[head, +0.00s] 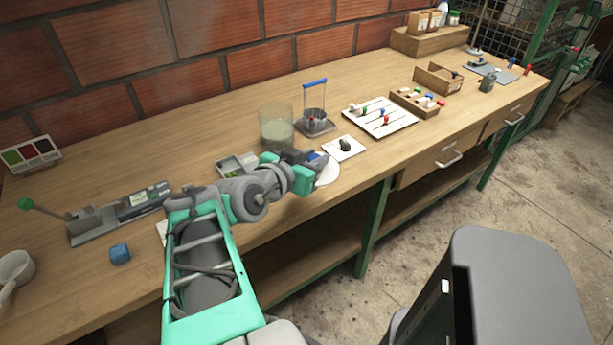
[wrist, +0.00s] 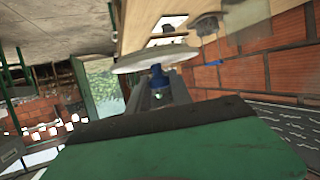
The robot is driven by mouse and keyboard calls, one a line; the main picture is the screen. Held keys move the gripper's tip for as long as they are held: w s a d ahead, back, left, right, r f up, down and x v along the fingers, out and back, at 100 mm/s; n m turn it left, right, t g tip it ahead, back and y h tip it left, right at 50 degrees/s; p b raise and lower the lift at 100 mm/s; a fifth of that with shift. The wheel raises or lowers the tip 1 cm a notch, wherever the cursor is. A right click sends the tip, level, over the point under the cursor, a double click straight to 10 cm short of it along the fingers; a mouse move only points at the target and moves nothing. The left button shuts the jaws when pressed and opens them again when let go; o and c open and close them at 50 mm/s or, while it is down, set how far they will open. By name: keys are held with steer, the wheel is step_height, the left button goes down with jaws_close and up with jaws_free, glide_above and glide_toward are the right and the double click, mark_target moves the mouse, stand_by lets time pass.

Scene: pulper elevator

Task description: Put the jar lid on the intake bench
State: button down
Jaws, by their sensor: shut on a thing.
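The jar lid is a white disc with a blue knob (wrist: 155,58); it also shows in the head view (head: 329,173), partly hidden behind my gripper. My gripper (wrist: 162,88) is shut on the lid's blue knob, between its two grey fingers. In the head view my gripper (head: 308,160) is near the front edge of the long wooden bench (head: 215,148). The lid appears to be held near the bench edge; I cannot tell whether it touches the top. A translucent jar (head: 276,128) with pale contents stands open on the bench behind my gripper.
A blue-handled wire holder (head: 316,110) and a white card with a dark item (head: 344,147) stand close by. A grey tool (head: 120,210) and a blue cube (head: 120,254) are at left. A pegged white board (head: 380,117) is at right. Bare wood lies left of the jar.

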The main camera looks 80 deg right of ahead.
steer(key=shift+s+d+f+g, duration=0.15)
steer(key=shift+s+g, duration=0.15)
steer(key=shift+s, duration=0.2)
steer(key=w+d+f+b, duration=0.1)
steer(key=d+f+b, duration=0.1)
steer(key=d+f, duration=0.1)
steer(key=w+d+f+b, duration=0.2)
steer(key=d+f, duration=0.1)
steer(key=d, duration=0.2)
steer(key=w+d+f+b, duration=0.2)
steer(key=d+f, duration=0.1)
steer(key=d, duration=0.1)
steer(key=shift+w+f, duration=0.2)
steer(key=shift+w+d+f+b, duration=0.1)
steer(key=shift+d+f+b, duration=0.1)
steer(key=shift+f+b, duration=1.45)
steer(key=c, duration=1.1)
jaws_free()
steer(key=shift+f+p, duration=0.15)
steer(key=shift+p, duration=0.15)
steer(key=shift+c, duration=0.2)
